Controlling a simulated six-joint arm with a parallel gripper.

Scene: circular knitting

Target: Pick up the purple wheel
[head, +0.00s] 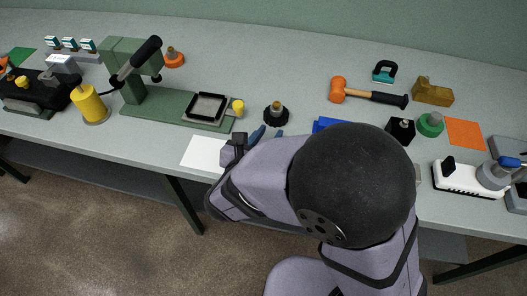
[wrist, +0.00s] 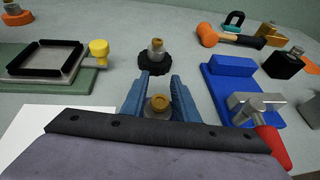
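In the wrist view a round hub with a brass-coloured top (wrist: 158,104) stands between my fingers. It resembles the hubs of the other wheels, but its rim is hidden by my gripper, so its colour cannot be told. In the head view it is hidden behind my arm. My gripper (wrist: 160,78) has its blue fingers apart, one on each side of this hub. Whether they touch it is not clear. In the head view the fingertips (head: 268,133) show low over the table's front part.
A black wheel (wrist: 153,62) stands just beyond my fingertips. A white sheet (head: 203,152) and a green press with a black-framed tray (head: 207,107) are left. A blue fixture with a red-handled clamp (wrist: 268,130) is close on the right. An orange mallet (head: 338,88) lies farther back.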

